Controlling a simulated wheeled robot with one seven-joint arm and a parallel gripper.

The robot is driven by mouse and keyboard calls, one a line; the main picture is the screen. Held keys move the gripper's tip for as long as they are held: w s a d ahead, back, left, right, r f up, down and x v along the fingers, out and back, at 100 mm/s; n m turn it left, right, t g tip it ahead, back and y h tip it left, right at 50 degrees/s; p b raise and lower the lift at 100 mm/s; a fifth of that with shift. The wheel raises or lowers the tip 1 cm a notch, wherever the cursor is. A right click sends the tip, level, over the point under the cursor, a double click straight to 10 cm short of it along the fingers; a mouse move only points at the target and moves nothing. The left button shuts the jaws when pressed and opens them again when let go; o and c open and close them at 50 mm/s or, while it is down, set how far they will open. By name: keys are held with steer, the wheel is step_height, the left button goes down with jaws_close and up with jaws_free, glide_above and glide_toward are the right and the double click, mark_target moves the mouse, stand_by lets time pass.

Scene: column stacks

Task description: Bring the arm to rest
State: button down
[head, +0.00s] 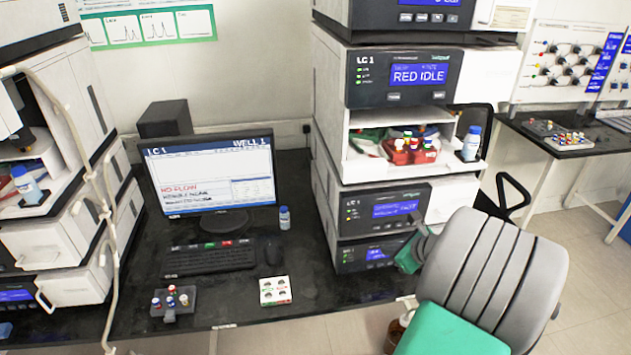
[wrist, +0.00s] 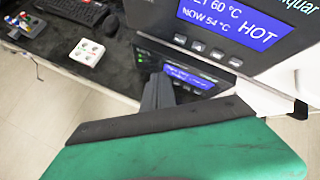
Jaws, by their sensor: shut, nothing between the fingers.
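My gripper (wrist: 158,88) shows in the wrist view as dark fingers closed together, with nothing seen between them. Behind them is a broad green body with a black strip. In the head view my gripper (head: 417,238) is at the right front corner of the lower instrument stack, near the bottom module (head: 350,256). In the wrist view the fingers overlap the lower module front in the picture; I cannot tell whether they touch it. The module above it (wrist: 232,30) reads HOT.
The black bench (head: 235,310) holds a keyboard (head: 222,257), a white vial tray (head: 275,291), a grey vial rack (head: 172,302) and a small bottle (head: 284,218). A red vial rack (head: 410,150) sits in the stack's open bay, with a blue-capped bottle (head: 471,144) to its right.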

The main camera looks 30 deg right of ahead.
steer(key=s+a+f+n+g+y, duration=0.1)
steer(key=s+a+f+n+g, duration=0.35)
steer(key=s+f+n, duration=0.7)
steer(key=s+a+r+n+g, duration=0.4)
steer(key=s+r+n, duration=0.25)
steer(key=n, duration=0.25)
steer(key=w+a+r+n+t, duration=0.1)
steer(key=w+a+r+n, duration=0.2)
steer(key=a, duration=0.4)
steer(key=w+a+r+n+t+h, duration=0.1)
steer(key=w+a+r+n, duration=0.3)
steer(key=a+r, duration=0.2)
steer(key=w+a+r+n+t, duration=0.1)
steer(key=w+a+r+n, duration=0.2)
steer(key=a, duration=0.6)
step_height(320, 180, up, 2)
steer(key=shift+w+a+r+n, duration=0.2)
steer(key=shift+a+n, duration=0.05)
steer(key=shift+n, duration=0.3)
